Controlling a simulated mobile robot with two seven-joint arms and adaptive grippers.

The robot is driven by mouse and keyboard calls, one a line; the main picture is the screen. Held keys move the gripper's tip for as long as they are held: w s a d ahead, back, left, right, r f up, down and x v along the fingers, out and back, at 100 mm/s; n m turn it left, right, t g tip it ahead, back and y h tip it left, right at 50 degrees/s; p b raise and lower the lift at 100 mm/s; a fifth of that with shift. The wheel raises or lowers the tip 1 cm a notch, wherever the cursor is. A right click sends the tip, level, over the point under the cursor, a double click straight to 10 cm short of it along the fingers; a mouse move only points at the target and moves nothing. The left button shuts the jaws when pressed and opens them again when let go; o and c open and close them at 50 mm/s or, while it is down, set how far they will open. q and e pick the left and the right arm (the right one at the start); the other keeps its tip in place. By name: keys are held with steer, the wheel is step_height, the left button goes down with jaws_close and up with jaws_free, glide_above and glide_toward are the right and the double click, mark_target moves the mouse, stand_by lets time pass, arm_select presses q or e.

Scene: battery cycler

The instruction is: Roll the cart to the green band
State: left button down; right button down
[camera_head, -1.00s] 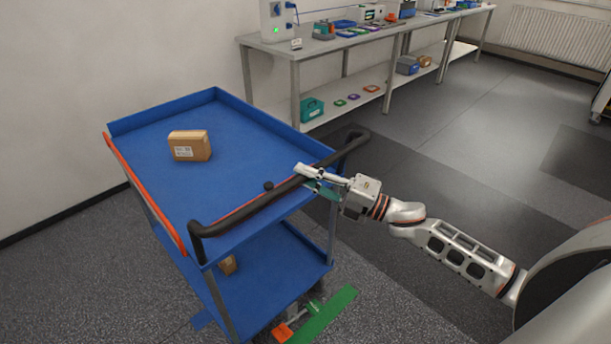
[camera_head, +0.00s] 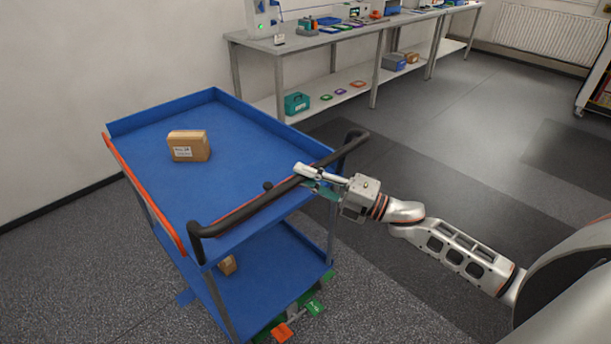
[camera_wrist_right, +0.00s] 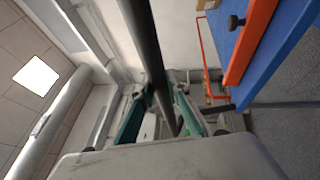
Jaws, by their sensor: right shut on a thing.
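The blue two-shelf cart (camera_head: 230,190) stands in the left half of the head view. Its black push handle (camera_head: 245,207) runs along the side nearest me. My right gripper (camera_head: 314,178) is shut on this handle near its right part. In the right wrist view the black handle bar (camera_wrist_right: 145,45) passes between the gripper's fingers (camera_wrist_right: 162,105). My left gripper is not in view.
A cardboard box (camera_head: 189,146) lies on the top shelf and a smaller box (camera_head: 228,265) on the lower shelf. An orange piece (camera_head: 282,332) shows low at the cart's near edge. A long workbench (camera_head: 290,48) stands behind. The grey floor (camera_head: 420,100) to the right is clear.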

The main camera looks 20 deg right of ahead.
steer(key=shift+s+f, duration=0.1)
steer(key=shift+s, duration=0.1)
stand_by(0.3)
steer(key=c, duration=1.9)
jaws_free()
steer(key=shift+d, duration=0.1)
steer(key=v, duration=1.2)
steer(key=shift+f, duration=0.1)
